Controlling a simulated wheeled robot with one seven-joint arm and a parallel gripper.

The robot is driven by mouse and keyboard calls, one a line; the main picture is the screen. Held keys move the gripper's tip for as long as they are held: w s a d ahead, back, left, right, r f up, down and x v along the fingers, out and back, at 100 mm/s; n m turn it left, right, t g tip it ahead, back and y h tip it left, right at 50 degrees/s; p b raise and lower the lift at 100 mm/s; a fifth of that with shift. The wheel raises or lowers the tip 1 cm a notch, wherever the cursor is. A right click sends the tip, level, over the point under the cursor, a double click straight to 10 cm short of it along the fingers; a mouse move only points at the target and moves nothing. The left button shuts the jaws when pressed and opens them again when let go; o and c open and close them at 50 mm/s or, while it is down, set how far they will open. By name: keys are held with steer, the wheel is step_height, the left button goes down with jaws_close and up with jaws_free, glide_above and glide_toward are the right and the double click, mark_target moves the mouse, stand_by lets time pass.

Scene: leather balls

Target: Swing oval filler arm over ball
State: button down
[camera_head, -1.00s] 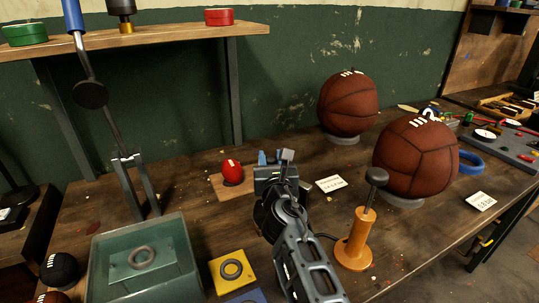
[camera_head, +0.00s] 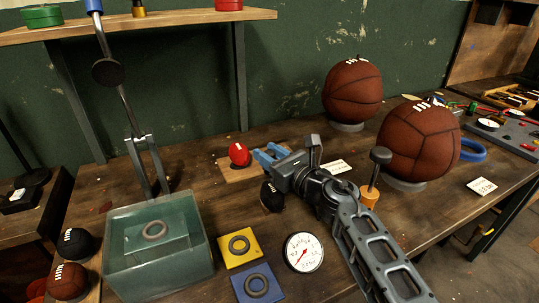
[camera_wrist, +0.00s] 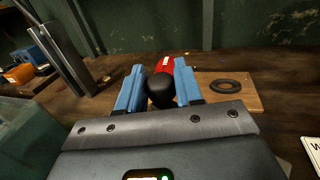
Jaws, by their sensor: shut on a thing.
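The red oval ball (camera_head: 239,153) with white laces rests on a small wooden board (camera_head: 231,174). My gripper (camera_head: 266,155) points left at it, its blue fingers close to the ball. In the wrist view the fingers (camera_wrist: 161,88) are shut on a dark rounded thing (camera_wrist: 161,92). The red ball (camera_wrist: 165,65) shows just beyond it. I cannot tell whether this dark thing is the end of the oval filler arm; the gripper hides its other parts. A black ball (camera_head: 271,196) shows below my gripper in the head view.
A hinged lever (camera_head: 124,103) with a black disc stands behind a glass water tank (camera_head: 160,265) at left. Two brown balls (camera_head: 352,88) stand at the back right. A gauge (camera_head: 303,252) lies in front.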

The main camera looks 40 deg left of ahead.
stand_by(0.4)
steer(key=c, duration=0.8)
jaws_free()
steer(key=shift+c, duration=0.2)
steer(key=shift+d, duration=0.1)
steer(key=p+v, duration=0.1)
steer(key=v, duration=0.6)
steer(key=shift+d, duration=0.3)
steer(key=shift+s, duration=0.1)
